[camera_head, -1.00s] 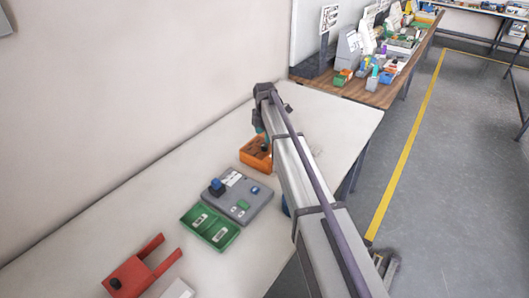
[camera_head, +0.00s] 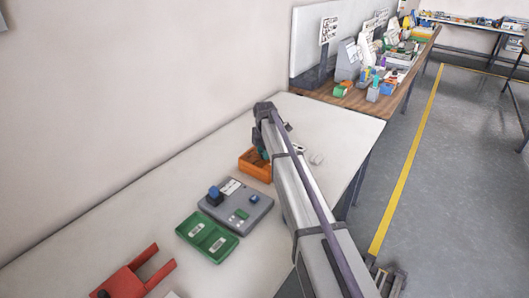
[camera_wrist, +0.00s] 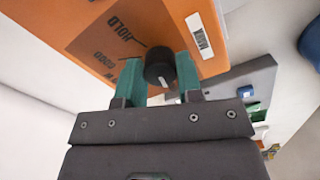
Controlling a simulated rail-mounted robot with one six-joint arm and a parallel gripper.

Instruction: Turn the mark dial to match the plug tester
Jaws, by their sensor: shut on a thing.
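The orange mark dial unit (camera_head: 255,165) stands on the white bench, partly behind my arm. In the wrist view its orange face (camera_wrist: 130,25) carries printed labels, one reading HOLD, with black lines towards a black knob (camera_wrist: 158,66). My gripper (camera_wrist: 160,75) has its two teal fingers on either side of this knob, shut on it. A pale mark on the knob points down the picture, towards the gripper. A grey panel (camera_head: 232,212), apparently the plug tester, lies nearer than the orange unit, with a blue plug (camera_head: 214,195) upright on it. Its reading is too small to tell.
A green two-compartment tray (camera_head: 207,240) lies beside the grey panel. A red forked piece (camera_head: 125,282) is nearer the front. The wall runs along the bench's left side. Bare bench (camera_head: 345,130) shows beyond my arm. A cluttered wooden table (camera_head: 350,98) stands behind.

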